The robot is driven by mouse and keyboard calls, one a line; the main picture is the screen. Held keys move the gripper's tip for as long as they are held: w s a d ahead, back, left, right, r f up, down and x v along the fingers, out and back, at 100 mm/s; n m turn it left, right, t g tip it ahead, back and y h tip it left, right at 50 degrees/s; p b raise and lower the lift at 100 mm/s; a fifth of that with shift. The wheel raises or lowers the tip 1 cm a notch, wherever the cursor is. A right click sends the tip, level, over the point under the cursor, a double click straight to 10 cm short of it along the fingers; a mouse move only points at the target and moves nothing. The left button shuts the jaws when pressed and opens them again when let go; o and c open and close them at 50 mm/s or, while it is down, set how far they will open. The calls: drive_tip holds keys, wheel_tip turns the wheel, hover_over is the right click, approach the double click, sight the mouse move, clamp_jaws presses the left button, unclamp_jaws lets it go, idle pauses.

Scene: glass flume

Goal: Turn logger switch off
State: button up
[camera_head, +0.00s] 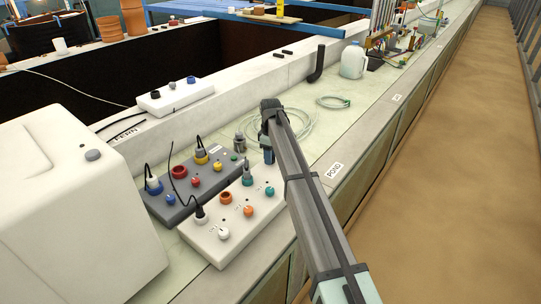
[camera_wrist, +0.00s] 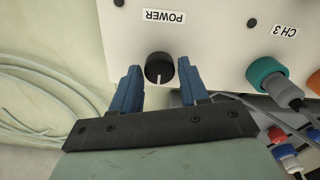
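The white logger box (camera_head: 236,221) sits on the bench in the head view, with coloured connectors on top. In the wrist view, its white face (camera_wrist: 215,45) carries a black round knob (camera_wrist: 157,66) beside a "POWER" label (camera_wrist: 164,16). A pale pointer line on the knob faces my gripper's palm. My gripper (camera_wrist: 159,75) is open, with one blue fingertip on each side of the knob; small gaps show between fingers and knob. In the head view my gripper (camera_head: 268,156) is at the box's far end, and the knob is hidden there.
A teal connector (camera_wrist: 268,74) with a cable lies right of the knob. A grey box (camera_head: 191,192) with connectors stands beside the logger. Coiled tubing (camera_head: 299,125) lies beyond my gripper. A large white housing (camera_head: 70,215) fills the left.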

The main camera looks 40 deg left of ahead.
drive_tip(key=shift+o, duration=1.3)
wheel_tip(320, 180, up, 14)
drive_tip(key=shift+f, duration=0.1)
